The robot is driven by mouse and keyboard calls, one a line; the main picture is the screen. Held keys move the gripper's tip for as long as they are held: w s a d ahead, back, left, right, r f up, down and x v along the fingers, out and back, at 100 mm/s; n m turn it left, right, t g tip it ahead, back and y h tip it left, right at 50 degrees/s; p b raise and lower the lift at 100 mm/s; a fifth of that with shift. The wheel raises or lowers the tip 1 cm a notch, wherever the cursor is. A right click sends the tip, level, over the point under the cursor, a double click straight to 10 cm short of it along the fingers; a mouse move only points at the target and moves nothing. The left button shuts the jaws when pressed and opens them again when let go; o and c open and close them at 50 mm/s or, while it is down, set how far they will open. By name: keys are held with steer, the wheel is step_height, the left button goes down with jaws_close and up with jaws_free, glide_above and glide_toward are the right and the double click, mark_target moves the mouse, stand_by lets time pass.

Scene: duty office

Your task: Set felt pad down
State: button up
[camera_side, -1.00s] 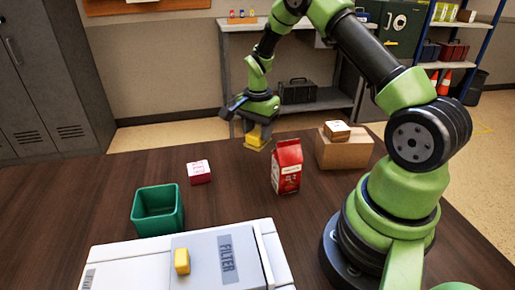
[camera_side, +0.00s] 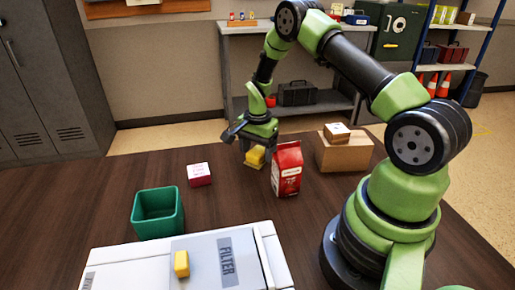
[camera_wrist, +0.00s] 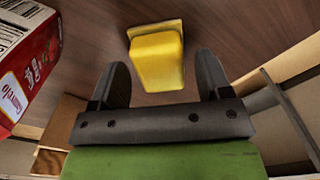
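The felt pad (camera_side: 255,157) is a yellow block on a thin, slightly wider yellow base. It sits at the far middle of the brown table, just left of the red carton, and appears to rest on the tabletop. In the wrist view the pad (camera_wrist: 157,60) is ahead of my gripper (camera_wrist: 162,65), with clear gaps to the fingers on both sides. My gripper (camera_side: 250,143) is open just above the pad in the side view; it partly hides the pad's top there.
The red carton (camera_side: 287,169) stands close to the pad. A cardboard box (camera_side: 344,154) carries a small box (camera_side: 337,132) behind it. Left are a white-pink cube (camera_side: 199,175) and green bin (camera_side: 158,212). In front, a yellow block (camera_side: 181,264) sits on the white FILTER unit (camera_side: 110,266).

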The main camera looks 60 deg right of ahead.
mark_target(257, 150)
steer(key=s+a+r+n+t, duration=0.1)
steer(key=a+r+n, duration=0.15)
steer(key=r, duration=0.85)
steer(key=s+a+r+n+t, duration=0.1)
steer(key=a+r, duration=0.2)
steer(key=r, duration=0.7)
steer(key=s+a+r+n+t, duration=0.1)
steer(key=s+a+r+n, duration=0.1)
steer(key=s+a+n, duration=0.1)
steer(key=s+a+r+n+t+y, duration=0.1)
steer(key=s+a+r+n+t, duration=0.1)
steer(key=s, duration=0.6)
steer(key=s+a+r+n+t+y, duration=0.1)
steer(key=s+a+r+n+t, duration=0.1)
steer(key=s+a+r+n, duration=0.2)
steer(key=s+a+n, duration=0.1)
steer(key=s+a, duration=0.1)
steer(key=a, duration=0.1)
steer(key=shift+r, duration=0.2)
